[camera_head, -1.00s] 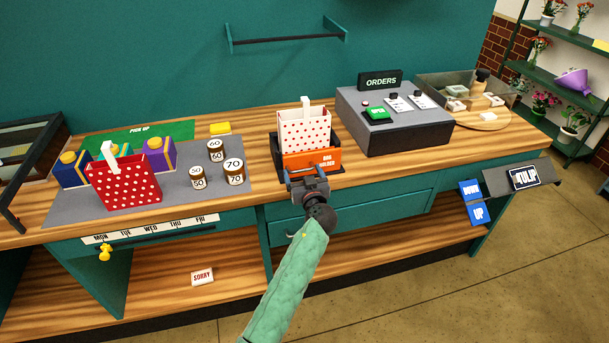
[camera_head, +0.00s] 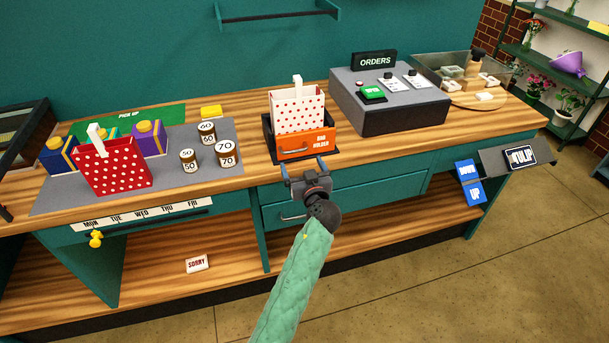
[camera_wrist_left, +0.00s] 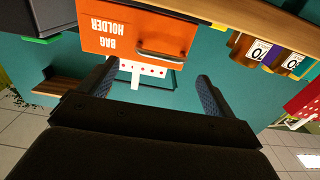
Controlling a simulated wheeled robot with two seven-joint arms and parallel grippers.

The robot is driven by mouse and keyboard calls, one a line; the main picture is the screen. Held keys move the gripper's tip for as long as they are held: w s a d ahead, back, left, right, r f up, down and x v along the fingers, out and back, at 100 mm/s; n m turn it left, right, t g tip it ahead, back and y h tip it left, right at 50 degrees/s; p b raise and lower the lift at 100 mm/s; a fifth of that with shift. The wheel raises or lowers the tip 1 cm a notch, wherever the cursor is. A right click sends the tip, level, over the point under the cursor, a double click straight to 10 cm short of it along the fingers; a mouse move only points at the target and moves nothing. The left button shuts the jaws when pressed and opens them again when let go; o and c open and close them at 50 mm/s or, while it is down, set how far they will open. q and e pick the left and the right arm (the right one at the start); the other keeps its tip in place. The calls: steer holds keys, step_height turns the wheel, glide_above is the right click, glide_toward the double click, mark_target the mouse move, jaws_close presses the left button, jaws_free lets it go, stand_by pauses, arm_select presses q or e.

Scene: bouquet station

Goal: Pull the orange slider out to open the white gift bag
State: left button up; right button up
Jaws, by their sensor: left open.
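The white gift bag with red dots (camera_head: 297,110) stands upright in its dark holder, with a white strip rising from its top. The orange slider (camera_head: 306,143), labelled "BAG HOLDER", is the holder's front panel and carries a grey bar handle. My left gripper (camera_head: 306,166) is open and empty, just in front of and below the slider. In the left wrist view, which is upside down, the slider (camera_wrist_left: 118,36) and its handle (camera_wrist_left: 160,54) lie beyond the open fingers, apart from them. Part of the bag (camera_wrist_left: 152,69) shows there too. My right gripper is not in view.
The ORDERS box (camera_head: 390,108) stands right of the holder. Several brown jars (camera_head: 227,152) and a red dotted bag (camera_head: 115,165) stand on the grey mat to the left. Drawers with bar handles (camera_head: 360,178) lie below the counter's front edge.

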arm_select(q)
steer(key=shift+b+v, duration=0.3)
steer(key=shift+v, duration=0.65)
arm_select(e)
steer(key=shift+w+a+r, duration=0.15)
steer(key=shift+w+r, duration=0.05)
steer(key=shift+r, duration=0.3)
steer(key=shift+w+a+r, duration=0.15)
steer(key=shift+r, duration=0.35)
